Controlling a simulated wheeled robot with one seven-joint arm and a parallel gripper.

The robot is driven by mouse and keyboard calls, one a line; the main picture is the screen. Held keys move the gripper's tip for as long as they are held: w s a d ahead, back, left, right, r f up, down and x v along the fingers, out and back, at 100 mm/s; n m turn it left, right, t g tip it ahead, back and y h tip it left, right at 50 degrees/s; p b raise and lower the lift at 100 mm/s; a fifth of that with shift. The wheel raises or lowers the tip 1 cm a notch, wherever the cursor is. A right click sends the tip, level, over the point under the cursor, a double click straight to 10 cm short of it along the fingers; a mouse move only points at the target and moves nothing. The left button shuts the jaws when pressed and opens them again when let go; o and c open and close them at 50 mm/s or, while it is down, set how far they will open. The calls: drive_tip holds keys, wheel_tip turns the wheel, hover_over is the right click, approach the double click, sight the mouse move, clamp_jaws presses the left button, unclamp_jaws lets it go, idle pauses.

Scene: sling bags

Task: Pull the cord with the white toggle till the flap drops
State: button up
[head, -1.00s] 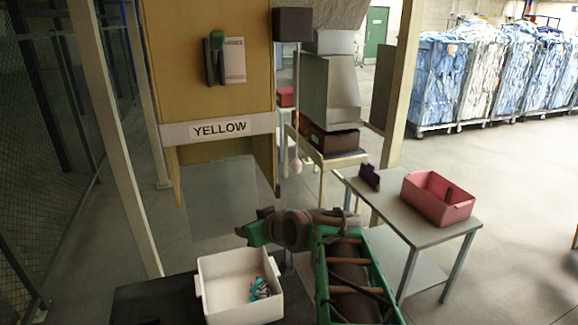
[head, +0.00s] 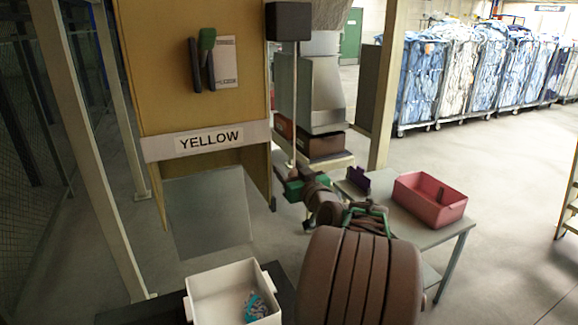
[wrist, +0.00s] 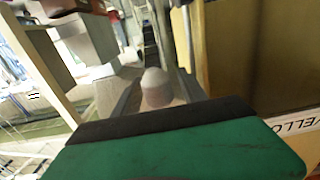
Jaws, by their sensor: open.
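A thin cord (head: 295,100) hangs from a dark box at the top, to the right of the YELLOW board. In the wrist view the pale rounded toggle (wrist: 156,88) shows just beyond the dark-edged green finger, near the middle. In the head view the toggle is not clear, behind or at my gripper. My gripper (head: 291,186) is open at the lower end of the cord; I cannot tell whether it touches the toggle. A grey panel (head: 208,212) is below the YELLOW board (head: 205,142); I cannot tell whether it is the flap.
A white bin (head: 225,283) with a small blue-and-white item stands at the front. A table at the right holds a red bin (head: 430,197) and a purple piece (head: 358,180). A metal hopper (head: 320,95) stands behind the cord. A post (head: 385,90) rises right of it.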

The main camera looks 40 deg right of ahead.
clamp_jaws()
idle(0.6)
idle(0.9)
